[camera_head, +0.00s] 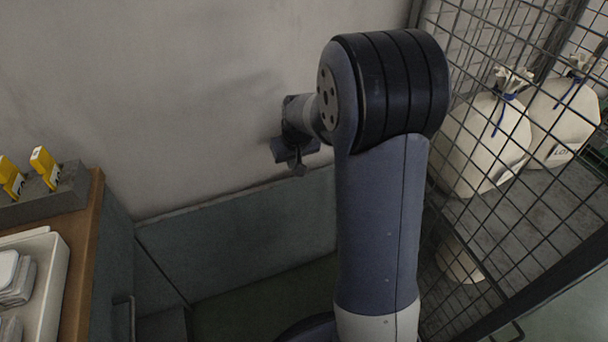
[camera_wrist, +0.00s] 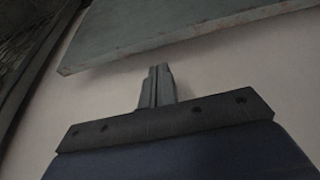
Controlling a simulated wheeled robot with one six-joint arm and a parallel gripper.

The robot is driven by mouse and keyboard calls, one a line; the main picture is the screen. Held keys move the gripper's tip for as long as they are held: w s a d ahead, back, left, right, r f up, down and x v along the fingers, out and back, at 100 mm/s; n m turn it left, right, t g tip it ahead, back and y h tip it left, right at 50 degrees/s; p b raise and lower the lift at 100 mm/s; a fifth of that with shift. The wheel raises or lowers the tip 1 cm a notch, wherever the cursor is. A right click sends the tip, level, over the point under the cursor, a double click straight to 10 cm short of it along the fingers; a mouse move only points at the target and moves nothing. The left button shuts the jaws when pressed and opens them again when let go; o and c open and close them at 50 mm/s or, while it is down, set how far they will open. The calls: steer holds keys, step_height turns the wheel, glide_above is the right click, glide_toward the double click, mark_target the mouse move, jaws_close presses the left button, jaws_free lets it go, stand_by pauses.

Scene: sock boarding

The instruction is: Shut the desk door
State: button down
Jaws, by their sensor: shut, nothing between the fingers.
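A flat grey-green panel (camera_head: 235,235), which looks like the desk door, stands out from the desk (camera_head: 95,230) along the wall, so it appears open. Its edge also shows across the top of the wrist view (camera_wrist: 150,32). My gripper (camera_head: 297,165) is shut and empty, near the panel's upper edge toward its right end. In the wrist view the closed fingers (camera_wrist: 157,72) point toward the panel's edge, with a gap seeming to remain. My arm hides the panel's right end.
A wire mesh partition (camera_head: 500,150) stands at right, with white sacks (camera_head: 485,145) behind it. The desk top holds a white tray (camera_head: 50,290) and a grey block with yellow items (camera_head: 45,195). A plain wall (camera_head: 190,90) is behind.

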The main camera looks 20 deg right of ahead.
steer(key=b+x, duration=0.1)
steer(key=x, duration=0.3)
steer(key=shift+w+f, duration=0.2)
steer(key=shift+f, duration=0.15)
steer(key=shift+s, duration=0.1)
